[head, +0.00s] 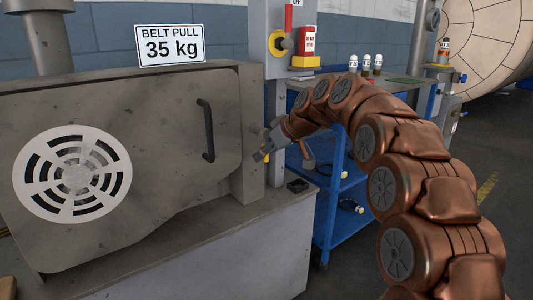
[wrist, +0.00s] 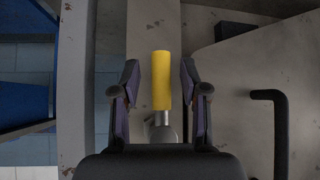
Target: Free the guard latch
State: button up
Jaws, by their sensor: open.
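The guard is a worn grey metal cover (head: 165,150) with a round white vent and a black bar handle (head: 207,130); the handle also shows in the wrist view (wrist: 279,125). A yellow cylindrical grip on a short metal stem (wrist: 161,80), apparently the guard latch, shows between my fingers. My gripper (head: 261,156) is at the post on the guard's right side. In the wrist view my gripper (wrist: 160,85) is open, with one finger on each side of the yellow grip and a visible gap on both sides. The latch's base is partly hidden by my gripper.
A sign reading "BELT PULL 35 kg" (head: 170,43) stands on top of the guard. A post with a red lever (head: 288,18) and red tag rises behind. A blue cart (head: 342,190) with bottles stands to the right. A small black box (head: 297,186) lies below my gripper.

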jog(key=v, duration=1.1)
jog(key=shift+d+r, duration=0.15)
jog(key=shift+r, duration=0.05)
jog(key=shift+s, duration=0.15)
jog(key=s+d+r+m+g+h+p, duration=0.2)
jog(key=s+d+r+p, duration=0.3)
jog(key=s+p, duration=0.9)
jog(key=s+d+r+m+g+h+p, duration=0.2)
jog(key=s+d+r+m+p, duration=0.3)
jog(key=s+p, duration=1)
jog(key=s+d+r+m+g+h+p, duration=0.3)
jog(key=s+d+r+p, duration=0.3)
jog(key=s+p, duration=0.9)
jog(key=shift+s+d+r+m, duration=0.3)
jog(key=shift+s+d, duration=0.4)
jog(key=shift+s, duration=0.3)
jog(key=shift+a, duration=0.1)
